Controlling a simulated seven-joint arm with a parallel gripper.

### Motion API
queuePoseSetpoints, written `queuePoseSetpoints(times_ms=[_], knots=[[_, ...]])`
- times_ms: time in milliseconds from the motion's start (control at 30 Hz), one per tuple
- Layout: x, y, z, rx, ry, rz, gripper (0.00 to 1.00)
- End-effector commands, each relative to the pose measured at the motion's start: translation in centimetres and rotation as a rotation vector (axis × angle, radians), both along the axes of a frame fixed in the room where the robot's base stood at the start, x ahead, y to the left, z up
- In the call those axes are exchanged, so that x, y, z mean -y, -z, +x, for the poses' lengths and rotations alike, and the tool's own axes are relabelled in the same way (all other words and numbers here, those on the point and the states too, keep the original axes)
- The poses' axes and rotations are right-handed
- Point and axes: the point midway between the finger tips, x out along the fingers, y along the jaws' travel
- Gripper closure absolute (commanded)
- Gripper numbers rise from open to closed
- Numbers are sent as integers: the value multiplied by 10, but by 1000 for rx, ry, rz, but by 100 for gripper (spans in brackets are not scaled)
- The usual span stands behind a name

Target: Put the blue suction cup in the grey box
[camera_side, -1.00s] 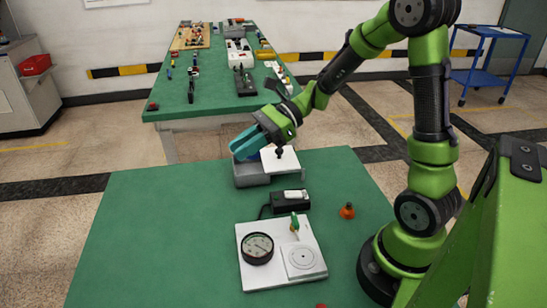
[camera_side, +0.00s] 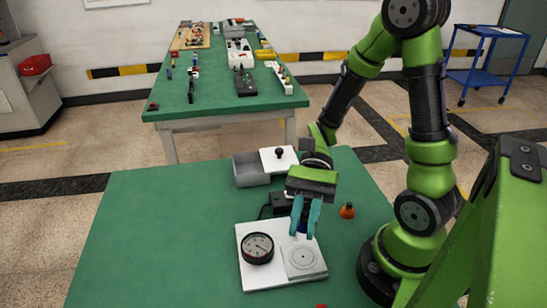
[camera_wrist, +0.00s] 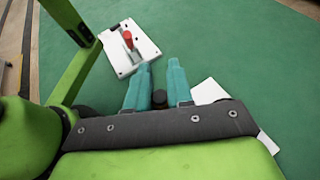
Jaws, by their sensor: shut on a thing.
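The grey box (camera_side: 246,172) stands open at the far side of the near table. A white lid (camera_side: 287,164) with a black knob lies against its right side. My gripper (camera_side: 305,230) points down over the right part of the white gauge panel (camera_side: 258,280). Its teal fingers are shut on a small dark blue thing, which looks like the blue suction cup (camera_side: 302,229); the fingers mostly cover it. In the wrist view, my gripper (camera_wrist: 160,68) has a dark round part between the finger bases. I cannot tell whether the held thing touches the panel.
The panel carries a black gauge (camera_side: 258,247) and a round-marked plate (camera_side: 302,259). A black block (camera_side: 280,203) sits behind it, partly hidden. An orange knob-like thing (camera_side: 347,211) stands to the right. The wrist view shows a white plate with a red lever (camera_wrist: 127,39). The table's left side is clear.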

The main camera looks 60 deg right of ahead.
Motion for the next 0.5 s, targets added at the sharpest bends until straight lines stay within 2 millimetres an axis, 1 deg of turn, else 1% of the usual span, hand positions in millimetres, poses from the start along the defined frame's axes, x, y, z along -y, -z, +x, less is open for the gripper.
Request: queuePoseSetpoints(times_ms=[100, 367, 433, 500], knots=[[1, -1, -6, 1, -42, -1, 100], [1, -1, -6, 0, -43, -1, 100], [0, 2, -5, -2, -43, 0, 100], [0, 11, -5, -5, -42, 0, 100]])
